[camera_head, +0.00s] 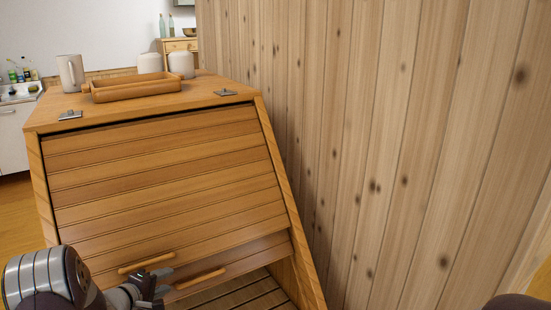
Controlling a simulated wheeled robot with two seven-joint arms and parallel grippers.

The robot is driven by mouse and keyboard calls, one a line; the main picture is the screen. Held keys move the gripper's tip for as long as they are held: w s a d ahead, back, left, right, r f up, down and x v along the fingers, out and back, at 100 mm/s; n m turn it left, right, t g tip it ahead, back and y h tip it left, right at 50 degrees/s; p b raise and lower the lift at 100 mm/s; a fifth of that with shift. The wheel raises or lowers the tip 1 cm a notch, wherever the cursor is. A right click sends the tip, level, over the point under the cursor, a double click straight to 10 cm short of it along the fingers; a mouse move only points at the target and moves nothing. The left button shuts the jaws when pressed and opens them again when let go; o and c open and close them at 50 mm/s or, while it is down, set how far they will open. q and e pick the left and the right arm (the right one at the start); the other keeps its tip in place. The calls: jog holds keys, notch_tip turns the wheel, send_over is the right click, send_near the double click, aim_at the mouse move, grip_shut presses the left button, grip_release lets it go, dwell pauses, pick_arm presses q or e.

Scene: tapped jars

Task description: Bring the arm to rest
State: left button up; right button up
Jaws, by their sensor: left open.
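My left gripper (153,289) is at the bottom left, in front of the lower part of a wooden cabinet (160,180) with a slatted sloping front. It is open, close to the wooden handles (147,263) near the front's lower edge. I cannot tell whether it touches the lower handle (200,278). I see nothing held in it. My right gripper is not in view.
A wooden tray (135,92), a grey pitcher (71,73) and two pale jars (181,64) stand on the cabinet top. A plank wall (400,150) rises close on the right. Under the slatted front, a slatted floor (240,295) shows in an opening. Open floor (18,215) lies left.

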pick_arm(q)
jog(key=s+d+r+m+g+y, duration=0.15)
jog(key=s+d+m+g, duration=0.45)
jog(key=s, duration=0.7)
jog(key=s+d+r+m+g+y, duration=0.1)
jog(key=s+d+m+g+y, duration=0.25)
jog(key=s+d+m, duration=0.65)
jog(key=s+r+n+p, duration=0.1)
jog(key=s+r+p, duration=0.1)
jog(key=r+p, duration=0.6)
jog(key=s+a+r+n+g+p, duration=0.1)
jog(key=s+r+p, duration=0.1)
jog(key=r+p, duration=0.6)
jog(key=shift+s+r+h+p, duration=0.3)
jog(key=shift+s+h, duration=0.1)
